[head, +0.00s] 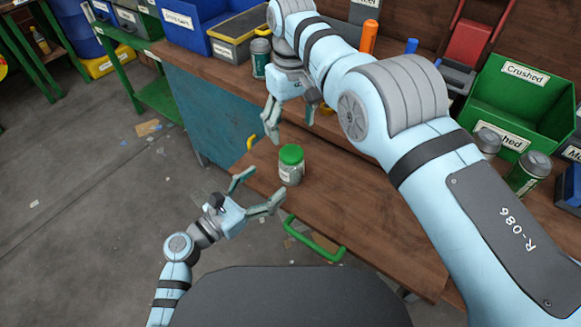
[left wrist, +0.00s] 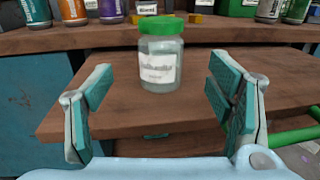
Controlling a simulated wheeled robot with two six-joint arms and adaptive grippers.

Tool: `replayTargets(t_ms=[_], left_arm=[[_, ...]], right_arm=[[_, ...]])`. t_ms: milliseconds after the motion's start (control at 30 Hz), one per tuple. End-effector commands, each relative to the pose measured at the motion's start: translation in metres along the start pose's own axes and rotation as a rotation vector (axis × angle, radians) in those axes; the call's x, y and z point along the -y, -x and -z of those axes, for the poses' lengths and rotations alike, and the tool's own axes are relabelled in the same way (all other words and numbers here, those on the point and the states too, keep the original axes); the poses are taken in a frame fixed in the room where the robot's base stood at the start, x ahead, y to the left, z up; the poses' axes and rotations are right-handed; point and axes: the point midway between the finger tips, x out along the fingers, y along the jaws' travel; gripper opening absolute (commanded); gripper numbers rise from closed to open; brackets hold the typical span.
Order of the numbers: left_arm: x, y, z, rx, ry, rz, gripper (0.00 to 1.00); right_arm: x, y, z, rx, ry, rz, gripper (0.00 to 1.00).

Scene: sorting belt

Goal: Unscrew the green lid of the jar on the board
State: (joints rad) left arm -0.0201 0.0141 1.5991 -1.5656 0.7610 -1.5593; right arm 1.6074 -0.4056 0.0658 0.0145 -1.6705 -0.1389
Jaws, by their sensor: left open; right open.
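The clear jar (head: 290,173) with a green lid (head: 291,154) stands upright on the wooden board (head: 350,215) near its left end. In the left wrist view the jar (left wrist: 160,70) with its label and green lid (left wrist: 160,26) stands ahead, between the two fingers in the picture. My left gripper (head: 256,190) is open and empty, just short of the jar on its lower left side. It shows in the left wrist view too (left wrist: 160,115). My right gripper (head: 290,123) is open and empty, above and behind the jar, pointing down.
A green handle (head: 313,240) sticks out at the board's front edge. A workbench behind holds a blue bin (head: 200,28), a grey bin (head: 238,38), a can (head: 260,58), an orange bottle (head: 369,37) and a green bin (head: 515,95). The board right of the jar is clear.

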Motion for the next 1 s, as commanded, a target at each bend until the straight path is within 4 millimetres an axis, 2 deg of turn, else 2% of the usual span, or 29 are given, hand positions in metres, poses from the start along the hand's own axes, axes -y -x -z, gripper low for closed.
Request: replayTargets(t_ms=[100, 300, 467, 700, 1000], left_arm=[[0.000, -0.035, -0.002, 0.004, 0.003, 0.001, 0.75], [-0.001, -0.079, -0.001, 0.002, 0.002, -0.001, 0.75], [-0.001, -0.093, -0.001, 0.001, 0.000, -0.003, 0.75], [-0.001, -0.094, 0.000, 0.000, 0.000, -0.003, 0.75], [-0.001, -0.094, 0.000, 0.000, 0.000, -0.004, 0.27]], right_arm=[[0.000, 0.000, 0.000, 0.000, 0.000, 0.000, 0.66], [0.001, 0.000, 0.001, -0.001, 0.002, 0.000, 0.66], [0.001, 0.000, 0.001, 0.000, 0.004, 0.000, 0.66], [0.001, 0.000, 0.001, 0.000, 0.004, 0.000, 0.66], [0.001, 0.000, 0.001, 0.000, 0.004, 0.000, 0.66]])
